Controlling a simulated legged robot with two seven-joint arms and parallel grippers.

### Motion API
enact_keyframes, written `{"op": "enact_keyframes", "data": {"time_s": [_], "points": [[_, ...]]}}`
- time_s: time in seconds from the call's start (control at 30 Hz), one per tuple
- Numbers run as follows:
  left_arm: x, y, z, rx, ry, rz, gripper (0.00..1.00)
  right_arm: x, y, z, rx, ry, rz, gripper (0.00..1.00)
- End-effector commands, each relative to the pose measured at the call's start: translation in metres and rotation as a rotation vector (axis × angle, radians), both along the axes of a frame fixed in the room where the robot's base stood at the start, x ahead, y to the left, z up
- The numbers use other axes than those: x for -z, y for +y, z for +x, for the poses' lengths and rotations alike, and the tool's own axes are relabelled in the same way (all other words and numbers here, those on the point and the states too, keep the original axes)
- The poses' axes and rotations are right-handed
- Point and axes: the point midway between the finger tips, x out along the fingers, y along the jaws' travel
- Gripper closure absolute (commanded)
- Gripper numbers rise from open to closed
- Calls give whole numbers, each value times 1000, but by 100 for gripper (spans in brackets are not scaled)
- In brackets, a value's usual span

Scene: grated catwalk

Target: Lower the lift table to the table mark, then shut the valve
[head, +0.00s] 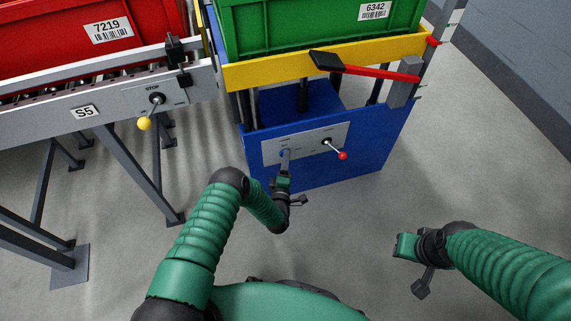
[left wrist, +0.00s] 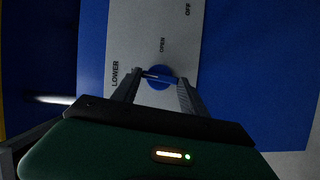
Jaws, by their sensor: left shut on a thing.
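The lift table has a blue base (head: 375,140) and a yellow top frame (head: 300,69), raised above the base. Its grey panel (head: 305,146) carries a blue round knob, seen in the left wrist view (left wrist: 160,84), near the words LOWER and OPEN; this looks like the valve. My left gripper (head: 285,160) is at that knob and shut on it, the fingers on both sides. A red-knobbed lever (head: 342,155) sits to the right on the panel. A post (head: 440,30) at the right has tick marks and a red pointer (head: 432,41). My right gripper (head: 400,247) is apart over the floor, its jaws unclear.
A green crate (head: 310,26) stands on the lift table. A conveyor (head: 50,122) with a red crate (head: 90,36) and a yellow-knobbed lever (head: 144,124) is at the left. Floor at right is clear.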

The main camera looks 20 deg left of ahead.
Motion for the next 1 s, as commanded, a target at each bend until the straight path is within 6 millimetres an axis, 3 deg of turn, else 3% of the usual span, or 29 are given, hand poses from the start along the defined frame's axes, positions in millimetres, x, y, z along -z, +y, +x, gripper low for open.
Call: {"op": "enact_keyframes", "data": {"time_s": [0.03,0.8,0.83,1.0], "points": [[7,1,-3,-4,-4,-21,90,4,0,0,0,0,0,67],[8,2,-3,-6,-61,-113,90,11,0,0,0,0,0,67],[8,2,-3,-6,-61,-113,48,11,0,0,0,0,0,67],[6,2,-3,-5,-65,-112,27,11,0,0,0,0,0,67]]}}
